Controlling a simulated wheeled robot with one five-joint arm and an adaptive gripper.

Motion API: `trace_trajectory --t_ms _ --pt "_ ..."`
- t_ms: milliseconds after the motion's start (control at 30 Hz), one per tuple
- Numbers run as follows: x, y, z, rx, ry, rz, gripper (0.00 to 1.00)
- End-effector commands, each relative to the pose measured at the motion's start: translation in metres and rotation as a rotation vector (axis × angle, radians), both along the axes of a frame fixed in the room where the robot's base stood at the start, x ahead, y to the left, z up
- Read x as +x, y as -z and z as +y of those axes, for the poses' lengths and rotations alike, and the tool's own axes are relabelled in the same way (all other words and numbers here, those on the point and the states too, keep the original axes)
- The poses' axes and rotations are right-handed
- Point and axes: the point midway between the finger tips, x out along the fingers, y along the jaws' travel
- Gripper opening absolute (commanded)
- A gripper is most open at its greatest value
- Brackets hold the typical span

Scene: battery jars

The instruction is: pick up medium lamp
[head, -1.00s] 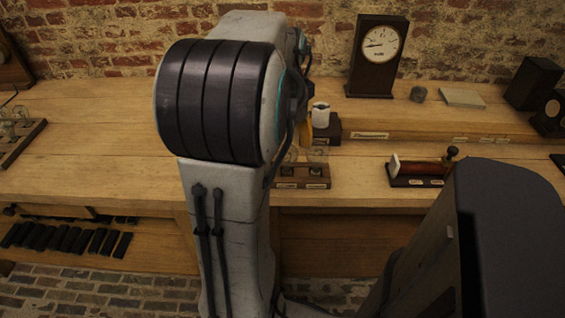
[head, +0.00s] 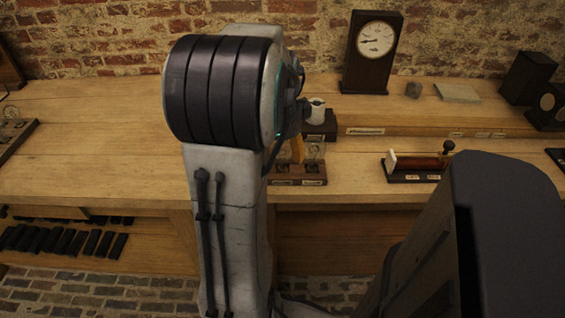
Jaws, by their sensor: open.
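A dark wooden lamp stand (head: 298,182) with labels on its front sits on the bench, just right of my upper arm. Small clear glass lamps (head: 314,162) stand on it, partly hidden behind my arm; I cannot tell which is the medium one. My gripper (head: 298,150) is mostly hidden behind my arm. A yellow-orange piece that seems to be part of it shows just above and in front of the stand. No lamp is seen held. Whether it touches a lamp is hidden.
A white cup (head: 317,110) sits on a dark block (head: 320,128) behind the stand. A red coil device (head: 418,164) is to the right, a clock (head: 372,52) behind. Another rack (head: 14,135) is at the far left.

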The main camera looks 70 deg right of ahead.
Motion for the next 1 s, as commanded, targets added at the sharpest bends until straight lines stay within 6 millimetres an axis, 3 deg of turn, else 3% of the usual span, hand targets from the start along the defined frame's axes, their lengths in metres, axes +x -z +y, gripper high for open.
trace_trajectory --t_ms 200,533,1000 --pt "0.001 0.018 -0.004 0.002 -0.001 0.001 0.64" --pt "0.001 0.020 -0.005 0.000 -0.001 0.000 0.64" --pt "0.001 0.019 -0.005 0.000 -0.001 0.000 0.22"
